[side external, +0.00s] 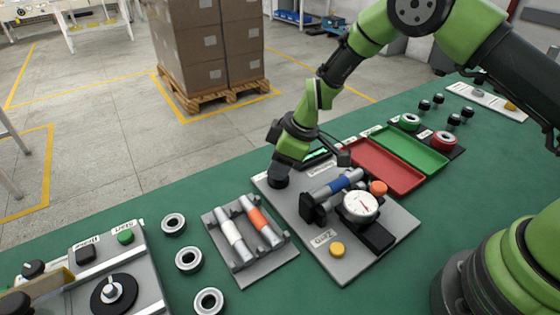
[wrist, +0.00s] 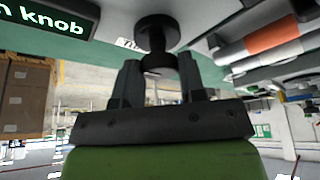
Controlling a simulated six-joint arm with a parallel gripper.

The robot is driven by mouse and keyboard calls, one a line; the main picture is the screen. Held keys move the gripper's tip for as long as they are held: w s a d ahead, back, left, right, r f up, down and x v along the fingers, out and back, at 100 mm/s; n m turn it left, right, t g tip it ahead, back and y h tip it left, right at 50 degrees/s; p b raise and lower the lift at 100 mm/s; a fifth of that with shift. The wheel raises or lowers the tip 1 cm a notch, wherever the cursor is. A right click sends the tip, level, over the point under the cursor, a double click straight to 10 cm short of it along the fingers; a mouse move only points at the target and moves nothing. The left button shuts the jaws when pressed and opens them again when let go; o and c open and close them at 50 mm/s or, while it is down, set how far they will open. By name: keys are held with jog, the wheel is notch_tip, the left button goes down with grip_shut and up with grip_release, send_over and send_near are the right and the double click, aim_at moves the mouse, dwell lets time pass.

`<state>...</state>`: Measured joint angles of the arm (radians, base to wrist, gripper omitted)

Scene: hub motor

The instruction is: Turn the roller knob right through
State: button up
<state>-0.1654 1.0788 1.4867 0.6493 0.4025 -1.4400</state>
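A black knob (wrist: 157,32) with a round flange shows at the top middle of the wrist view. My gripper (wrist: 160,68) is just at it, its two dark fingers apart, one on each side of the knob's near end. I cannot tell whether they touch it. In the side view my gripper (side external: 283,167) points down at the back left corner of the grey fixture plate (side external: 292,212), over a dark round part there. A blue-banded roller (side external: 335,187) lies in black supports on the plate, beside a white dial gauge (side external: 361,206) and an orange knob (side external: 378,188).
A grey tray (side external: 266,270) holds a white roller and an orange-banded roller. Several bearing rings (side external: 189,259) lie to its left. Red (side external: 384,166) and green (side external: 414,150) trays stand right of the plate. A small screen (wrist: 50,20) shows "knob" in part.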

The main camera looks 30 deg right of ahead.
jog(key=c, duration=0.3)
jog(key=shift+m+t+h, duration=0.5)
jog(key=shift+m+h, duration=0.2)
jog(key=shift+m, duration=1.7)
jog(key=o, duration=0.9)
jog(key=shift+r, duration=0.1)
jog(key=v, duration=1)
jog(key=shift+s, duration=0.1)
